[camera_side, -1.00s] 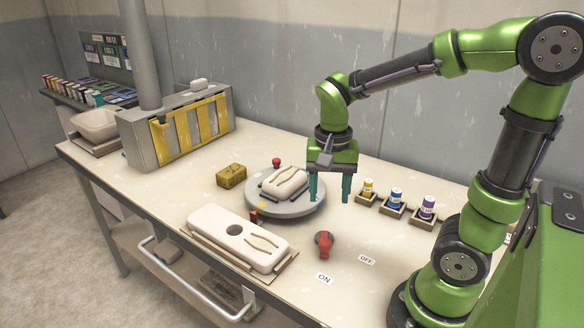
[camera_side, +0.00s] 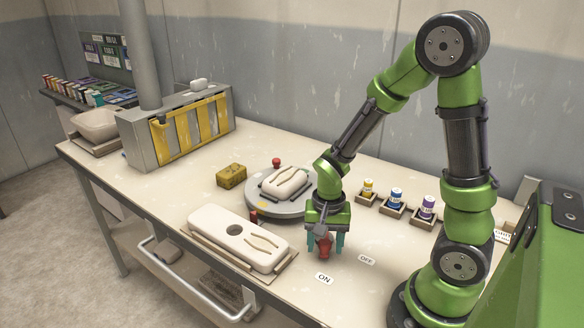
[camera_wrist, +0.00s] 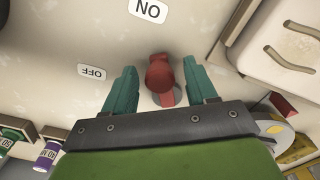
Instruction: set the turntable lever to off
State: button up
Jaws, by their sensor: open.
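The red lever (camera_side: 324,246) stands on the table beside the turntable, close to the ON label (camera_side: 324,279) and the OFF label (camera_side: 367,259). My gripper (camera_side: 325,243) is down at the lever, with its teal fingers on either side of it. In the wrist view the red lever (camera_wrist: 161,75) sits between the open fingers, with a gap to the left finger and a smaller one to the right. Its knob points toward the ON label (camera_wrist: 150,8); the OFF label (camera_wrist: 92,72) is to the left.
The turntable (camera_side: 283,208) carries a white piece behind my gripper. A white slab mould (camera_side: 225,224) lies left of the lever. Several small glaze jars stand in holders, one of them blue (camera_side: 396,197). A yellow sponge (camera_side: 231,175) lies farther back.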

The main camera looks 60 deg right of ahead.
jog(key=shift+c, duration=0.5)
grip_shut()
jog(key=n, duration=0.1)
jog(key=s+d+n, duration=0.1)
jog(key=n, duration=0.1)
jog(key=shift+s+d, duration=0.1)
jog(key=shift+s, duration=0.15)
jog(key=n, duration=0.1)
jog(key=d+n, duration=0.1)
jog(key=n, duration=0.1)
jog(key=shift+s+d, duration=0.1)
jog(key=shift+s, duration=0.3)
jog(key=n, duration=0.1)
jog(key=d+n, duration=0.1)
jog(key=n, duration=0.1)
jog(key=shift+s+d, duration=0.3)
jog(key=shift+s, duration=0.05)
jog(key=shift+d+n, duration=0.35)
jog(key=shift+n, duration=0.4)
jog(key=shift+d+n, duration=0.35)
jog(key=shift+n, duration=0.4)
jog(key=shift+d, duration=0.1)
jog(key=shift+o, duration=0.5)
grip_release()
